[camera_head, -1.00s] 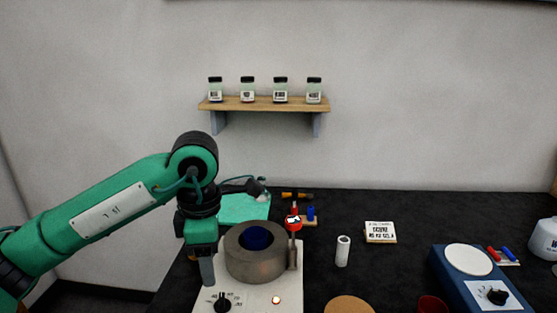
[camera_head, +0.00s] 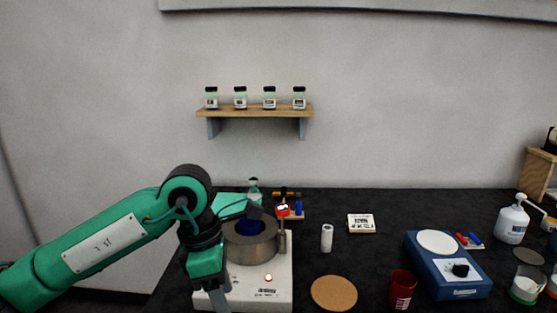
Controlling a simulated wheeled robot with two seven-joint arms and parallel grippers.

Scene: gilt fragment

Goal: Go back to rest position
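My green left arm comes in from the left, and its gripper (camera_head: 222,300) points down at the front left of the white heating device. The fingers run off toward the bottom edge, and I cannot see whether they are apart. The device (camera_head: 268,289) carries a grey ring-shaped block (camera_head: 250,250) with a dark blue vessel (camera_head: 248,227) in its opening. The gripper overlaps the device's left side in the picture; I cannot tell if it touches. My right gripper is not in view.
On the black bench (camera_head: 370,265) are a cork mat (camera_head: 334,293), a red cup (camera_head: 401,289), a blue device with a white plate (camera_head: 447,275), a white roll (camera_head: 327,238), a label card (camera_head: 361,223) and a white pump bottle (camera_head: 513,219). A wall shelf (camera_head: 254,111) holds several jars.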

